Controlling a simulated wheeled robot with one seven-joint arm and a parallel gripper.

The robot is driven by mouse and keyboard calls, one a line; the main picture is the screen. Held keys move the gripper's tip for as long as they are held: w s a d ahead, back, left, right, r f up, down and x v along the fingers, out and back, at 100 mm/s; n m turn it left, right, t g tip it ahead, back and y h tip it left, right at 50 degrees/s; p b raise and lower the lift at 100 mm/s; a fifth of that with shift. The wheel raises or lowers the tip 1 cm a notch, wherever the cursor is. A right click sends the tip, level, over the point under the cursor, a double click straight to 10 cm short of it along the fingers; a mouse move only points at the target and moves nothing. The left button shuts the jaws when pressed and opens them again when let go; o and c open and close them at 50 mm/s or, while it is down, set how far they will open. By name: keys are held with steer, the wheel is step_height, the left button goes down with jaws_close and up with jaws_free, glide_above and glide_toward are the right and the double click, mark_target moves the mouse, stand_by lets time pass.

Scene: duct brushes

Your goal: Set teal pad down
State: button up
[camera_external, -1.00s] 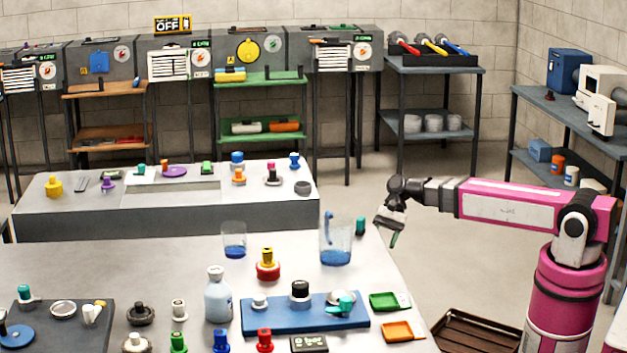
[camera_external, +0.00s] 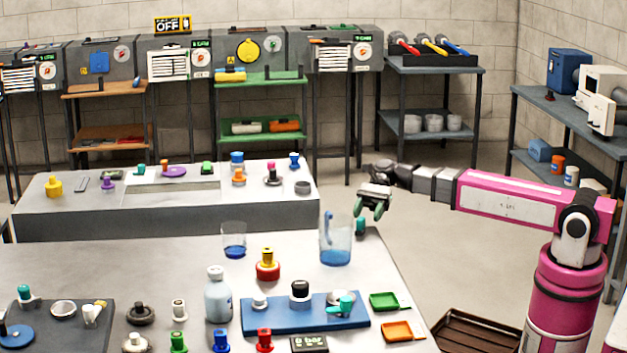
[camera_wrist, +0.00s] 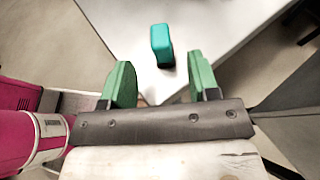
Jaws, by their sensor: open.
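The teal pad (camera_external: 360,225) stands upright at the far right corner of the near table. In the wrist view the teal pad (camera_wrist: 161,45) is a small rounded block on the pale tabletop, beyond the fingertips and between their lines. My gripper (camera_external: 370,209) is open, with green fingers pointing down, just above and slightly right of the pad in the external view. In the wrist view my gripper (camera_wrist: 160,70) shows its two green fingers wide apart with nothing between them. The pad looks apart from both fingers.
A clear beaker (camera_external: 336,242) with blue liquid stands just left of the pad. A blue tray (camera_external: 275,320), a green dish (camera_external: 384,301) and an orange dish (camera_external: 398,331) lie nearer. The table's right edge is close to the pad, with open floor beyond.

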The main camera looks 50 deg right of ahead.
mark_target(361, 224)
steer(key=shift+x, duration=2.6)
steer(key=shift+w, duration=0.1)
jaws_close()
